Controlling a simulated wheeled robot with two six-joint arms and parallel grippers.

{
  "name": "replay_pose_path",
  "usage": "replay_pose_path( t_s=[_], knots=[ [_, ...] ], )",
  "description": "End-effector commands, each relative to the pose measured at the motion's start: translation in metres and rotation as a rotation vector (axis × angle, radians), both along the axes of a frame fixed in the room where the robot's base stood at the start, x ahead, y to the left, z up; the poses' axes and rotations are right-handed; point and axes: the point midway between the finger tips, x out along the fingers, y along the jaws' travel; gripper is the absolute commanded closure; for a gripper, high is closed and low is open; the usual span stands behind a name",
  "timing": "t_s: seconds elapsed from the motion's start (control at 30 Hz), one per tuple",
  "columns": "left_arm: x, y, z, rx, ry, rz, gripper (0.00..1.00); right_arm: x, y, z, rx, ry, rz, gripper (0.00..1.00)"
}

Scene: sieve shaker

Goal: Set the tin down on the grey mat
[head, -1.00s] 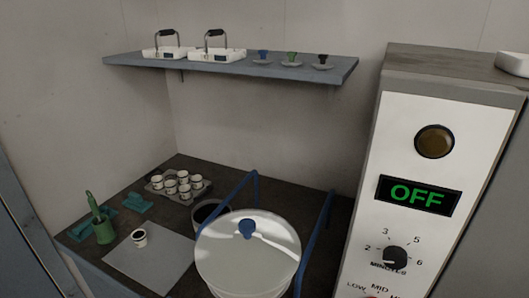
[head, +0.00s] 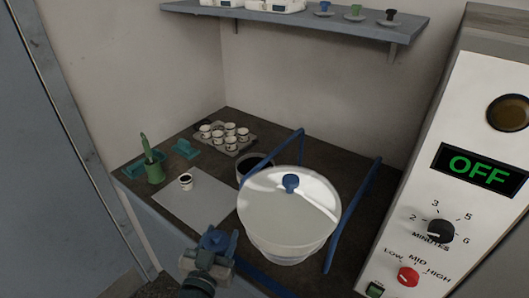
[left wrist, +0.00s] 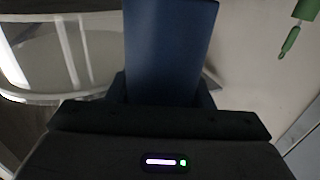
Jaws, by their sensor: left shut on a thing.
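A small white tin (head: 186,181) with a dark top stands upright on the grey mat (head: 208,207), near its upper left. More small tins (head: 224,132) stand on a tray at the back. My left gripper (head: 219,241) is in front of the mat's near edge, left of the large lidded tub. It is shut, but what it holds cannot be made out. In the left wrist view a broad blue piece (left wrist: 168,50) stands up in front of the gripper and hides what lies behind it. My right gripper is not in view.
The large white tub (head: 287,232) with a blue-knobbed lid stands right of the mat, between blue bars (head: 352,215). A dark bowl (head: 252,166) is behind it. A control panel (head: 450,180) reading OFF is at right.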

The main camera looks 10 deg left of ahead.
Motion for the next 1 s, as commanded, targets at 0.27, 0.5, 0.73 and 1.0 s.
replay_pose_path(
  t_s=[0.27, 0.5, 0.73, 1.0],
  knots=[
    [-0.002, 0.009, -0.012, 0.007, 0.003, -0.001, 0.80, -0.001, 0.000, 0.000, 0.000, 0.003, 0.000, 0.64],
    [-0.005, 0.033, -0.032, 0.008, 0.000, 0.034, 0.80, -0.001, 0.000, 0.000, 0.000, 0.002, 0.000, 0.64],
    [-0.008, 0.050, -0.040, 0.007, 0.000, 0.072, 0.80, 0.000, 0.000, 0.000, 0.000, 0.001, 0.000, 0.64],
    [-0.010, 0.072, -0.046, 0.005, 0.001, 0.125, 0.80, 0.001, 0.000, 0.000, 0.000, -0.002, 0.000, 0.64]
  ],
)
